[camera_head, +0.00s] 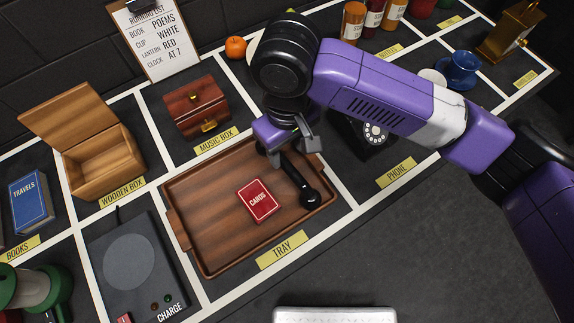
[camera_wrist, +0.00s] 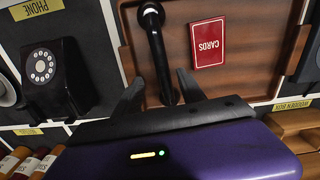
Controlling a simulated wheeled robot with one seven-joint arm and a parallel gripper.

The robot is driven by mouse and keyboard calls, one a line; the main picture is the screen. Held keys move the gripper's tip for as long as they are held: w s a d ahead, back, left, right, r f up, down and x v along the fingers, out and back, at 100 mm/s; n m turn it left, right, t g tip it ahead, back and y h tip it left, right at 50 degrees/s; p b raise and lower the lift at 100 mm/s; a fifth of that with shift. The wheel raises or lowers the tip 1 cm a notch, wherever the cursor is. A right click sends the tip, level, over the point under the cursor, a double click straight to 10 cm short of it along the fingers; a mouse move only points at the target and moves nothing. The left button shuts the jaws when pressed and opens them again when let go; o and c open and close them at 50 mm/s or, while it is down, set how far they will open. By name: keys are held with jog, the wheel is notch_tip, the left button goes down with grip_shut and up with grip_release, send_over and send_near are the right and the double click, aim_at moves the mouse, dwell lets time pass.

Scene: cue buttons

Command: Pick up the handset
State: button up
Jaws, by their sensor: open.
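The black handset (camera_head: 298,182) lies in the brown wooden tray (camera_head: 205,250), along its right side, to the right of the red cards box. It also shows in the wrist view (camera_wrist: 157,50), its near end running down between my fingers. My gripper (camera_head: 290,150) is over the handset's far end, and in the wrist view my gripper (camera_wrist: 160,84) is open with one finger on each side of the handset. I cannot tell whether a finger touches it. The black phone base (camera_head: 362,138) stands right of the tray, partly hidden by my arm.
The red cards box (camera_head: 258,200) lies in the tray beside the handset. A music box (camera_head: 196,106) stands behind the tray, an open wooden box (camera_head: 105,160) to the left. Jars (camera_head: 353,20) and a blue cup (camera_head: 458,70) stand at the back right. The front right counter is clear.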

aim_at(287, 164)
jog(key=f, duration=0.7)
jog(key=shift+s+f, duration=0.15)
jog(key=shift+s, duration=0.25)
grip_shut()
